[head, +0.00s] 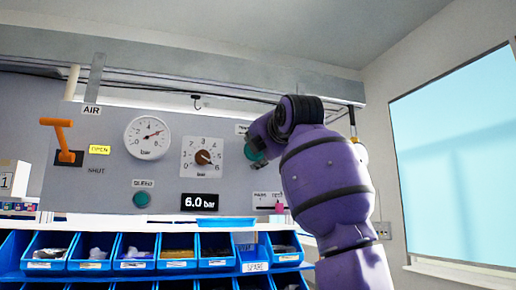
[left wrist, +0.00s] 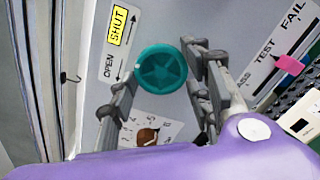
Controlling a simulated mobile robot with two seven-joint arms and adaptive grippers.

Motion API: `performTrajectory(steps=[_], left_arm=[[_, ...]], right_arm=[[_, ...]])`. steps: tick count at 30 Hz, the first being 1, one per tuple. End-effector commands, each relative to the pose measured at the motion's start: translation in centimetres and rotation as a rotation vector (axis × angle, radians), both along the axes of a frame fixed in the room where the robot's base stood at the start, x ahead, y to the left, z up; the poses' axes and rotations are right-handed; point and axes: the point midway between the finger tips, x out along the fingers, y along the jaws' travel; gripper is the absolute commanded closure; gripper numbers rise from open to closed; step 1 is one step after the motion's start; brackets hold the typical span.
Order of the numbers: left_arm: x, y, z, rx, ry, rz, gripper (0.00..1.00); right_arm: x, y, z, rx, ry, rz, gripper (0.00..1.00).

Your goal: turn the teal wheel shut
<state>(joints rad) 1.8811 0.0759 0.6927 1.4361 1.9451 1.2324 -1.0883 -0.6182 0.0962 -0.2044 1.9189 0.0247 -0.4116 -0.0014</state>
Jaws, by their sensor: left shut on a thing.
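The teal wheel (left wrist: 162,68) is a round knob with a star-shaped face on the grey panel. In the left wrist view it sits between the two fingers of my left gripper (left wrist: 163,66), which is shut on its rim. In the head view only part of the teal wheel (head: 251,152) shows beside my purple left arm, which hides most of the gripper. A label plate (left wrist: 118,45) beside the wheel reads OPEN and SHUT with arrows, and SHUT is lit yellow. My right gripper is not in view.
The panel also holds an orange lever (head: 63,138), a round dial gauge (head: 147,138), a square dial with a knob (head: 203,157), a teal button (head: 141,199) and a 6.0 bar readout (head: 200,202). Blue bins (head: 130,252) stand below. A pink slider (left wrist: 289,63) is near the wheel.

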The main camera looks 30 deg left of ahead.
Motion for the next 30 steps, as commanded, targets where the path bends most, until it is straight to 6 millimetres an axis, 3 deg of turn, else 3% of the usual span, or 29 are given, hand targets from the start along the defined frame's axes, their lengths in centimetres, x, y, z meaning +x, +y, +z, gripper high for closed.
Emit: performTrajectory(steps=[15,16,19,30], left_arm=[[-0.02,0.06,0.02,0.014,0.016,0.0,0.8],[-0.03,0.05,0.04,0.014,0.015,0.001,0.53],[-0.03,0.04,0.07,0.014,0.015,0.001,0.4],[-0.15,-0.17,0.13,0.014,0.013,-0.001,0.37]], right_arm=[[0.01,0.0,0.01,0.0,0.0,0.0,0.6],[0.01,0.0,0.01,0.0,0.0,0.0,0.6],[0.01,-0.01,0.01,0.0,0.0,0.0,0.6],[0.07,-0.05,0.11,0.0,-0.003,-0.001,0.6]])
